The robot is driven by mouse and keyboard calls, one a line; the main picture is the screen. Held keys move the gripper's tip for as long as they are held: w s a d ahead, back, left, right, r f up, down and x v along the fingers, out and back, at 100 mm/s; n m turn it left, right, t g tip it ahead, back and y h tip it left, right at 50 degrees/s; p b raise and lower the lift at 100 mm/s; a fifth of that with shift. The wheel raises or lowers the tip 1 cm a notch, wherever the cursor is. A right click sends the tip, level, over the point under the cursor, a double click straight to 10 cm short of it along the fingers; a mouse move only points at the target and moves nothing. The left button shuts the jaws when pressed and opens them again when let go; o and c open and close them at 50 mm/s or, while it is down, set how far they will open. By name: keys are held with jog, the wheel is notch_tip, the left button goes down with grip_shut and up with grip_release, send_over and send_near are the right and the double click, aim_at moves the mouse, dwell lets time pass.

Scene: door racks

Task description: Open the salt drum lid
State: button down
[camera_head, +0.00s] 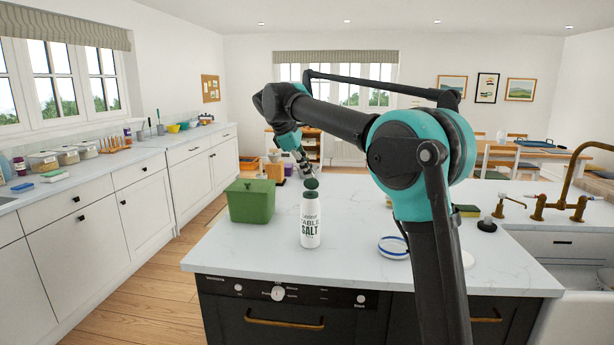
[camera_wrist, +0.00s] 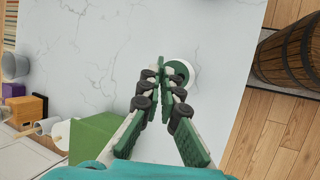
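The salt drum (camera_head: 310,226) is a white upright cylinder with green lettering, standing on the island worktop. Its green lid (camera_head: 312,184) shows as a tilted disc raised at the drum's top. In the wrist view I look down on the drum's white rim (camera_wrist: 192,83), with a dark opening in it. The lid (camera_wrist: 161,66) stands nearly edge-on at the left of that opening. My gripper (camera_head: 304,172) is just above and behind the drum. In the wrist view its fingertips (camera_wrist: 162,82) are close together at the lid; whether they press on it I cannot tell.
A white dish with a blue rim (camera_head: 393,247) lies to the right. Further right are a green-and-yellow sponge (camera_head: 466,211) and the brass tap (camera_head: 566,195). The worktop (camera_head: 260,255) in front is clear.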

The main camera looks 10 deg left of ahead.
jog(key=shift+w+r+n+g, duration=0.15)
jog(key=shift+w+n+g, duration=0.15)
jog(key=shift+w+g, duration=0.7)
jog(key=shift+w+n+g, duration=0.3)
jog(key=shift+w+g, duration=0.55)
jog(key=shift+g, duration=0.55)
jog(key=shift+w, duration=0.1)
jog(key=c, duration=1.7)
grip_release()
jog(key=shift+c, duration=0.2)
